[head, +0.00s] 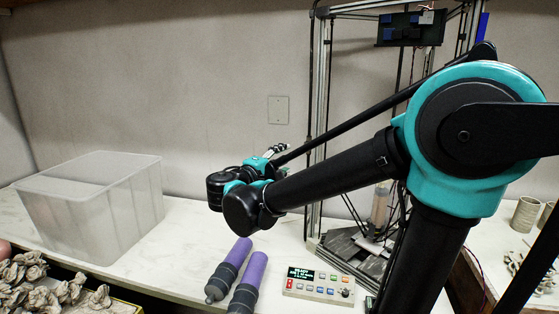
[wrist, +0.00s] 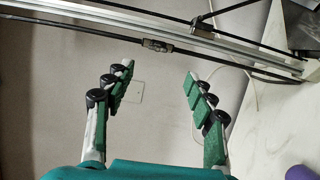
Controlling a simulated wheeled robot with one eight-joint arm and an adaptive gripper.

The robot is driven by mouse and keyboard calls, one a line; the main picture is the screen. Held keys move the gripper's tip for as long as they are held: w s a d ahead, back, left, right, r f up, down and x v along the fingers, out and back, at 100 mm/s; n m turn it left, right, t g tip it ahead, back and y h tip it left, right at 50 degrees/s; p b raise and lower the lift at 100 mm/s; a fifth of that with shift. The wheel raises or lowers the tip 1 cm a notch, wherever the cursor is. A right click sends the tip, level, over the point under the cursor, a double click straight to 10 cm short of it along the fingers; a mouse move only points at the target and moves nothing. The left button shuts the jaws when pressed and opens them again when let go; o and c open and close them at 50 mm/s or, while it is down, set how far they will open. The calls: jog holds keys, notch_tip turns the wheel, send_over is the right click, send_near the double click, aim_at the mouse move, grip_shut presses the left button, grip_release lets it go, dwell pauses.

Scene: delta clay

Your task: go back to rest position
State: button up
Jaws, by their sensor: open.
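My gripper (wrist: 157,85) is open in the wrist view, with its green-padded fingers spread apart. Nothing is between them; behind them are the wall and a metal frame. In the head view my gripper (head: 277,151) is partly hidden behind my wrist, raised above the table and in front of the wall. My arm reaches in from the right with its elbow high.
A translucent bin (head: 95,210) stands at the left. Two purple-and-grey cylinders (head: 230,268) and a control box (head: 318,285) lie below my wrist. A delta printer frame (head: 318,110) stands behind my arm. Clay pieces (head: 35,285) fill the lower left corner.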

jog(key=s+d+f+m+g+y, duration=0.1)
jog(key=s+d+f+m+g, duration=0.15)
jog(key=d+f, duration=0.55)
jog(key=s+d+f+m+g+y, duration=0.15)
jog(key=s+d+f+g, duration=0.3)
jog(key=f, duration=0.45)
jog(key=s+f+m+g+y, duration=0.2)
jog(key=s+f+m+y, duration=0.4)
jog(key=s+f, duration=0.6)
notch_tip(320, 180, down, 4)
jog(key=y, duration=0.2)
jog(key=shift+s+a+r+g+y, duration=0.15)
jog(key=shift+s+a+g+y, duration=0.15)
jog(key=shift+s+a+y, duration=0.1)
